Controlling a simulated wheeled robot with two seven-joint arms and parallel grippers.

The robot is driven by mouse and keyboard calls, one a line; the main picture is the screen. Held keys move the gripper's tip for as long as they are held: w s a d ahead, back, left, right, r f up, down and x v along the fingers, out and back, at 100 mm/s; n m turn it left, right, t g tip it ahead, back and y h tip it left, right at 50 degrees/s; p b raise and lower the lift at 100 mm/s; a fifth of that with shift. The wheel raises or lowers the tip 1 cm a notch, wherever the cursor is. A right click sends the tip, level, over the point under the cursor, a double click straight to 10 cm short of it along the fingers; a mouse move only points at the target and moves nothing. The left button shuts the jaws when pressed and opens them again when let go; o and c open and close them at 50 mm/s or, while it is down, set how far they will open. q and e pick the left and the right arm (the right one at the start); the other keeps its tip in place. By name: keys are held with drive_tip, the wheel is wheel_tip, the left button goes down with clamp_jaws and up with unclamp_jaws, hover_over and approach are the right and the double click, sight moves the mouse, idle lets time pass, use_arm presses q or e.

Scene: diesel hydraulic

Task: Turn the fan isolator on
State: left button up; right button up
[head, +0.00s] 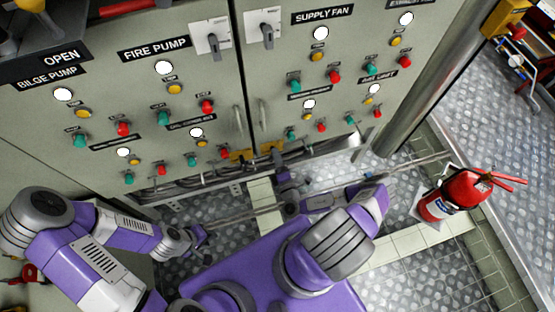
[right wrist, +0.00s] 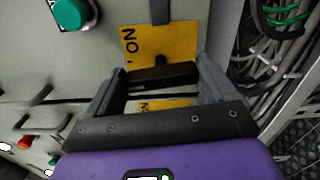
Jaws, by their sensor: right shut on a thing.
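The fan isolator shows in the right wrist view as a yellow plate (right wrist: 139,46) with a black handle (right wrist: 165,78) across it. Turned letters on the plate read N and O. My right gripper (right wrist: 160,84) has its two fingers at the two ends of the black handle and is shut on it. In the head view the yellow plate (head: 241,155) is low on the cabinet, partly hidden by my right gripper (head: 279,160). My left gripper (head: 203,238) hangs low, away from the cabinet; its fingers are too small to judge.
The cabinet (head: 205,75) carries several green and red buttons, lamps and two grey rotary switches higher up. Cables and pipes (head: 205,178) run along its foot. A red fire extinguisher (head: 452,194) stands on the right. Loose cables (right wrist: 262,50) hang right of the plate.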

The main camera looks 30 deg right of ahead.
drive_tip(key=shift+r+m, duration=0.1)
drive_tip(key=shift+m, duration=0.5)
drive_tip(key=o, duration=0.8)
drive_tip(key=shift+o, duration=0.2)
drive_tip(key=p+v, duration=0.1)
drive_tip(key=v, duration=0.6)
drive_tip(key=shift+s+p, duration=0.2)
drive_tip(key=shift+p, duration=0.15)
drive_tip(key=v, duration=0.8)
